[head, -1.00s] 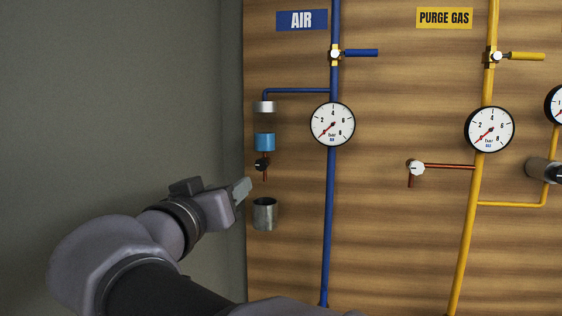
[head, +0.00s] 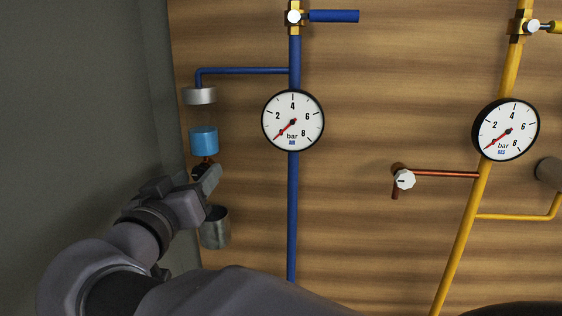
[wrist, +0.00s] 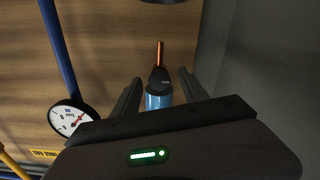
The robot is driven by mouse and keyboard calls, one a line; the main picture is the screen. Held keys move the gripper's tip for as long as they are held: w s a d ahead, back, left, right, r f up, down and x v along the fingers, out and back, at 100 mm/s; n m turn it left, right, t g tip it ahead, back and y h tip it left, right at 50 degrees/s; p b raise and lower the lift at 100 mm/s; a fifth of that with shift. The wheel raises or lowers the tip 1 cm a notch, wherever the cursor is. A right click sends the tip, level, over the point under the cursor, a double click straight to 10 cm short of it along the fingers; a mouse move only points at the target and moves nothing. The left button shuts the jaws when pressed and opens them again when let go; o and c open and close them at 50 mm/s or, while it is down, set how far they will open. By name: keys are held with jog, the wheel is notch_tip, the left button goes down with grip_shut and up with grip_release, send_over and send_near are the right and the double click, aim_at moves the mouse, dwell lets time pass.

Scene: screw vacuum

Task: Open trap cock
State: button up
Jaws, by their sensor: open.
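The air trap hangs on a short branch of the blue pipe, with a grey cap and a blue-filled lower part (head: 204,140). Its small dark cock (wrist: 159,78) sits just under the blue part, and a copper outlet tube (wrist: 160,53) extends from it. My gripper (head: 210,178) is at the height of the cock and partly hides it in the head view. In the wrist view my gripper (wrist: 158,84) is open, its fingers on either side of the cock with gaps. I cannot see any contact.
A metal cup (head: 215,228) sits below the trap, close under my gripper. The grey wall (head: 90,90) is near on the left. The blue pipe (head: 293,200) and its gauge (head: 293,120) are to the right.

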jog(key=shift+s, duration=0.25)
jog(key=shift+c, duration=0.4)
grip_shut()
jog(key=n+b, duration=0.2)
jog(key=b, duration=0.1)
jog(key=shift+f, duration=0.2)
jog(key=shift+r+n, duration=0.2)
jog(key=shift+n, duration=0.3)
jog(key=shift+o, duration=0.4)
grip_release()
jog(key=shift+w, duration=0.15)
